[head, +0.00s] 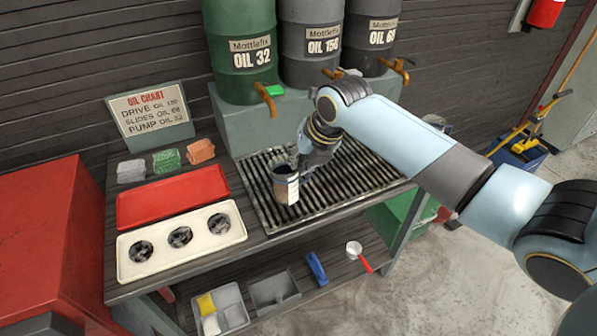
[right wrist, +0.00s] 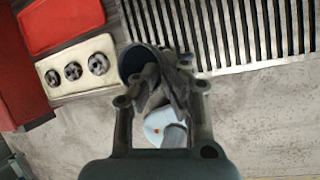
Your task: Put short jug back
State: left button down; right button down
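The short jug (head: 286,184) is a dark, open-topped vessel with a white label on its side. In the head view it is upright at the left part of the slatted drip grate (head: 345,185); I cannot tell whether its base touches the grate. My right gripper (head: 302,168) is at the jug's right side, with its fingers close together against it, and looks shut on it. In the right wrist view the jug's dark rim (right wrist: 130,62) shows just beyond the fingers (right wrist: 152,82), which hide much of it. My left gripper is not in view.
Oil drums with taps stand behind the grate. An oil chart (head: 148,112) stands behind. Bins and a red-handled scoop (head: 355,250) are on the lower shelf.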

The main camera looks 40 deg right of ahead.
notch_tip(320, 180, down, 4)
jog(key=shift+f+p, duration=0.15)
jog(key=shift+p, duration=0.2)
jog(key=c, duration=1.5)
grip_release()
jog(key=shift+f, duration=0.1)
